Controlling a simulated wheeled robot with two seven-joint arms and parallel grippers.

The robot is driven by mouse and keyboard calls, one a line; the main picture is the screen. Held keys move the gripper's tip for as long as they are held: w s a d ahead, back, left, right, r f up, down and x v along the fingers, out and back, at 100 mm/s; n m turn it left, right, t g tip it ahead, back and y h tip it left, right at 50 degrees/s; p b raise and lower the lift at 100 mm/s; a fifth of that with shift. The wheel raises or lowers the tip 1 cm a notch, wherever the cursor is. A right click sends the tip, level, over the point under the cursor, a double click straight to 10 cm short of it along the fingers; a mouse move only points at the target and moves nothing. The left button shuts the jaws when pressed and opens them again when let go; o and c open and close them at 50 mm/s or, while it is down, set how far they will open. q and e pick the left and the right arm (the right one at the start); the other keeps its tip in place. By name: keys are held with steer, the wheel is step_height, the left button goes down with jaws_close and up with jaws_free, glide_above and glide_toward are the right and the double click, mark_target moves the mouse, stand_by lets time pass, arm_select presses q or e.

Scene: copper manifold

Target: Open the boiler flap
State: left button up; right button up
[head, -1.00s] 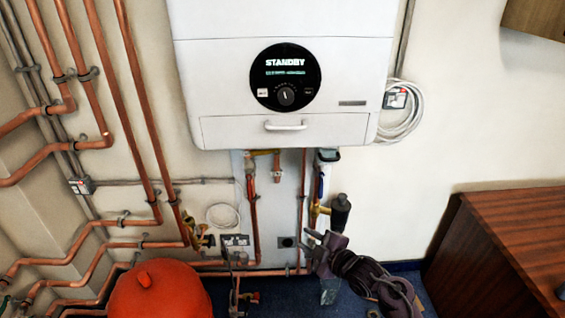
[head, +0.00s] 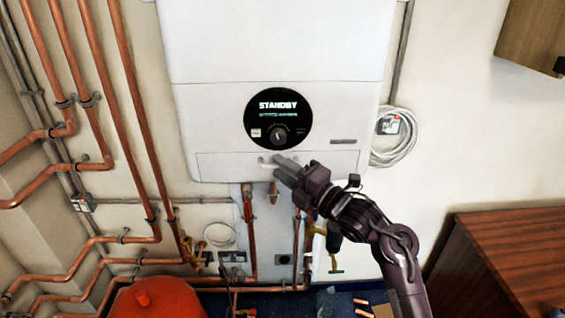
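The white boiler (head: 230,55) hangs on the wall at the top centre of the head view. Its round black display (head: 278,120) reads STANDBY. The boiler flap (head: 225,166) is the low panel along its bottom; it looks closed, its front flush with the body. The flap's handle (head: 265,161) is partly hidden by my gripper. My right gripper (head: 279,164) comes up from the lower right, its fingertips at or just in front of the handle. I cannot tell whether the fingers touch or are closed on the handle. My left gripper is not in view.
Copper pipes (head: 135,120) run down the left wall and below the boiler. A red tank (head: 157,298) stands at the bottom left. A wooden cabinet (head: 515,235) is at the lower right. A coiled white cable (head: 397,145) hangs right of the boiler.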

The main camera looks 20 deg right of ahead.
steer(key=shift+w+a+r, duration=0.1)
steer(key=shift+w+a, duration=0.05)
steer(key=shift+w, duration=0.05)
jaws_close()
stand_by(0.3)
